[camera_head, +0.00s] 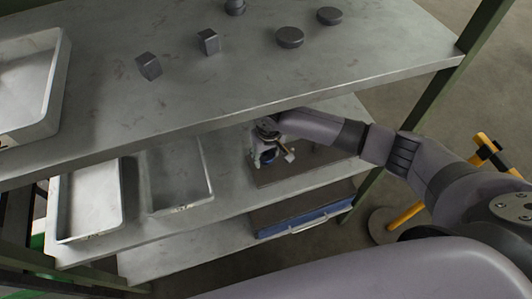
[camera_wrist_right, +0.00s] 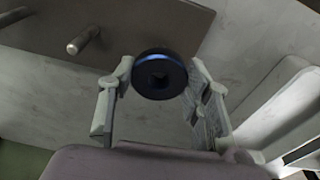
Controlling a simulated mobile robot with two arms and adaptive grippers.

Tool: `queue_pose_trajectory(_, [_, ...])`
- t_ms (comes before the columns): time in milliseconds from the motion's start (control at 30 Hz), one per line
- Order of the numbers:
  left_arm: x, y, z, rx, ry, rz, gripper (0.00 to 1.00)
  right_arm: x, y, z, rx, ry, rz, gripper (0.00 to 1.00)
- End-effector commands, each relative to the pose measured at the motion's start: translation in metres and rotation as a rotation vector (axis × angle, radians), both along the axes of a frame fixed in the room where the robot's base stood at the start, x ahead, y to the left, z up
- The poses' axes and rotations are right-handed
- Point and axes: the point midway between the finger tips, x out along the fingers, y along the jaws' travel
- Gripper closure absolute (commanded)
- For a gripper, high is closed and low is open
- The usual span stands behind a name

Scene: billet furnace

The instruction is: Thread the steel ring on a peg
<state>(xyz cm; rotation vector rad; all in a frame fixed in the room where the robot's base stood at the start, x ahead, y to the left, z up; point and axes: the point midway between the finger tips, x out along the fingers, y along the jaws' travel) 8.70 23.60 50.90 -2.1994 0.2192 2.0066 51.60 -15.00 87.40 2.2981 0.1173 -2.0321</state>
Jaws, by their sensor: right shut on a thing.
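The dark steel ring (camera_wrist_right: 146,88) is between the fingers of my right gripper (camera_wrist_right: 160,70) in the right wrist view. In the head view my right gripper (camera_head: 268,154) is under the top shelf, over the dark board (camera_head: 290,171) on the middle shelf. The ring cannot be made out there. My left gripper is not in view.
The top shelf (camera_head: 220,100) overhangs my right gripper and carries several dark metal blocks and discs, including a cube (camera_head: 148,66). A white tray (camera_head: 62,85) is at its left. Two trays, one at left (camera_head: 118,195), stand on the middle shelf. A blue-edged panel (camera_head: 305,220) is lower.

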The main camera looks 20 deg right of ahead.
Motion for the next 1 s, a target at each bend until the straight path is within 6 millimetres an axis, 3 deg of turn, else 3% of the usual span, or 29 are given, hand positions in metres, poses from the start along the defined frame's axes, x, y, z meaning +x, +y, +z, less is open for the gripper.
queue_pose_trajectory(33, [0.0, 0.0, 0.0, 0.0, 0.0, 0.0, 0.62, 0.001, 0.0, 0.001, 0.001, -0.002, 0.0, 0.97])
queue_pose_trajectory(67, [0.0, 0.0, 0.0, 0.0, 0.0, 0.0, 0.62, 0.001, 0.0, 0.001, 0.001, -0.002, 0.0, 0.55])
queue_pose_trajectory(400, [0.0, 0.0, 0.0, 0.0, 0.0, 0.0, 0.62, 0.0, 0.0, 0.0, 0.0, 0.0, 0.0, 0.32])
queue_pose_trajectory(767, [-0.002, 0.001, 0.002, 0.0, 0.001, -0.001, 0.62, 0.0, 0.0, 0.003, 0.0, 0.001, 0.0, 0.32])
queue_pose_trajectory(1000, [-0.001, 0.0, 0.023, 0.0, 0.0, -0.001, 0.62, -0.005, -0.001, 0.035, -0.002, 0.001, 0.001, 0.32])
